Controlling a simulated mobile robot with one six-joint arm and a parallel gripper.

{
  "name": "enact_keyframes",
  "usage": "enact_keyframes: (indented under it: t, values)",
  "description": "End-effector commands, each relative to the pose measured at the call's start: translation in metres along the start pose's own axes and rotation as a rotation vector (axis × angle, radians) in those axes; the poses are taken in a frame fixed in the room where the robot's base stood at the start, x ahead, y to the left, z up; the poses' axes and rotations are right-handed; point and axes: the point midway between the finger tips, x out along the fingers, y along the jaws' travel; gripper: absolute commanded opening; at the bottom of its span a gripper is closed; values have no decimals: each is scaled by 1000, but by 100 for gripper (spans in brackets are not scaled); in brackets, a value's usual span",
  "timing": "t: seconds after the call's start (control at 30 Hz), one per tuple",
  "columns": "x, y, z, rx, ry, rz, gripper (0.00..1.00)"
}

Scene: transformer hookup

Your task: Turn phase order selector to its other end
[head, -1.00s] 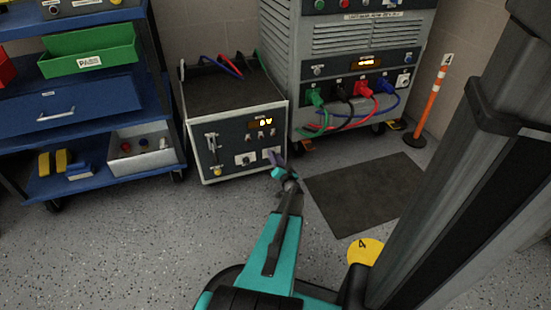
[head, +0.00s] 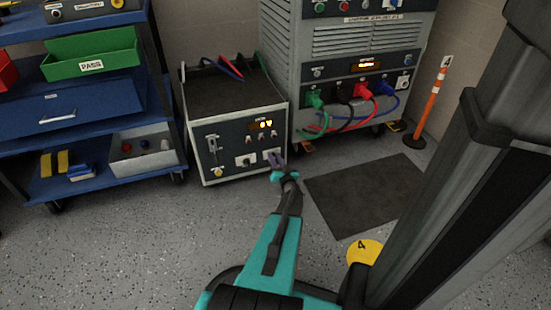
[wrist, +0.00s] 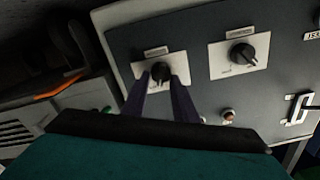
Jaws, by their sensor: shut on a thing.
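A black rotary selector knob (wrist: 160,72) on a white plate is on the dark front panel of the low grey box (head: 236,90). Its label is too small to read, so I cannot confirm it is the phase order selector. My gripper (wrist: 162,88) is shut on this knob, one purple finger on each side. In the head view my gripper (head: 275,161) is at the lower right of the panel and largely hides the knob. A second similar knob (wrist: 242,54) is on its own plate beside it, untouched; it also shows in the head view (head: 245,160).
A large grey cabinet (head: 340,75) with coloured plugs and cables stands right of the box. A blue cart (head: 105,105) stands left. A dark floor mat (head: 362,195) and an orange-and-white post (head: 432,100) are to the right. The floor before the box is open.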

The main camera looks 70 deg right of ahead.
Motion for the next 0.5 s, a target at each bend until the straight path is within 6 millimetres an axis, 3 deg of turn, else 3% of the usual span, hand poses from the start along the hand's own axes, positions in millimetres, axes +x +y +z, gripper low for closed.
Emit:
enact_keyframes:
  t: [0.5]
  values:
    - [0, -5, 3, -469, -2, -1, 4]
